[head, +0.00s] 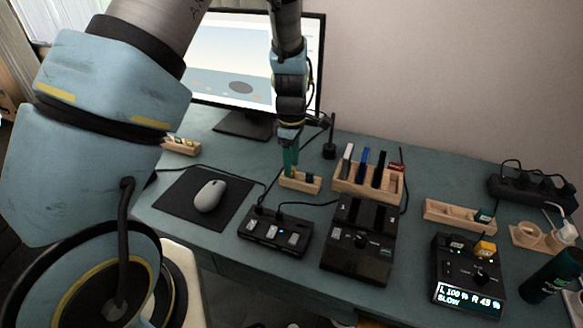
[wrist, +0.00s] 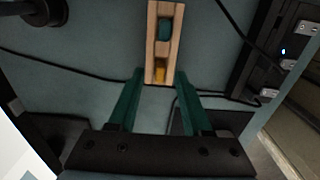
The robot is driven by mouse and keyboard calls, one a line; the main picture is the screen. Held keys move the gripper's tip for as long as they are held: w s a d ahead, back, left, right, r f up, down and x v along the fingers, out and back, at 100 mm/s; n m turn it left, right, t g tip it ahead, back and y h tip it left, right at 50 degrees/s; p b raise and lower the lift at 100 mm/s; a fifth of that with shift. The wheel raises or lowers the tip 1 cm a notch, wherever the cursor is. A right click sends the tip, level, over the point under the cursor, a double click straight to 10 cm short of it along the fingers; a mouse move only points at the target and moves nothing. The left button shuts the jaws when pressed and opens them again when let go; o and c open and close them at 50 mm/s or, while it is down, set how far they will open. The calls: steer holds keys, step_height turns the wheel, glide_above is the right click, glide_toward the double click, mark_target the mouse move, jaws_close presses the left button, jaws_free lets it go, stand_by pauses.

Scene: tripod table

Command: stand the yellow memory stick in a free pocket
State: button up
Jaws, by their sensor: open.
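In the wrist view a yellow memory stick (wrist: 160,72) sits in the near part of a small wooden holder (wrist: 150,40). A teal stick (wrist: 165,28) sits farther along the same holder. In the head view this holder (head: 302,185) stands on the desk, and the yellow stick is hidden at my fingers. My gripper (head: 290,160) points down over the holder's left end. I cannot tell clearly which pockets are free.
Another wooden holder (head: 450,212) has a dark green piece at its right end. A black device (head: 465,275) with a yellow-orange block (head: 485,249) stands in front. A black hub (head: 275,232), a dock (head: 358,240), a wooden rack (head: 367,190) and a mouse (head: 209,196) surround my gripper.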

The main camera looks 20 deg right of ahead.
step_height(320, 180, up, 9)
steer(key=b, duration=0.1)
stand_by(0.6)
